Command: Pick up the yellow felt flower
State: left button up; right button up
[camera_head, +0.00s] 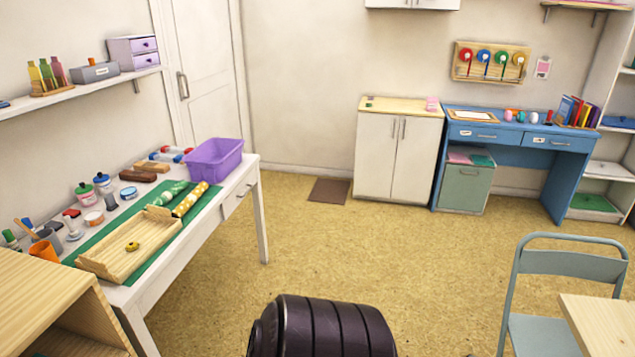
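A small yellow thing with dark marks (132,246), which looks like the yellow felt flower, lies in the shallow wooden tray (152,229). It is too small for its petals to be made out. The tray sits on a green mat (125,213) on the white table (237,189) at the left. Neither of my grippers is in view.
A purple bin (214,160), a yellow dotted roll (190,199), jars and an orange cup (45,250) surround the tray. A wooden shelf unit (35,290) stands at lower left, a folding chair (570,265) at right.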

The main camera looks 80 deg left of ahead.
aim_at(132, 246)
jog(key=u, duration=3.65)
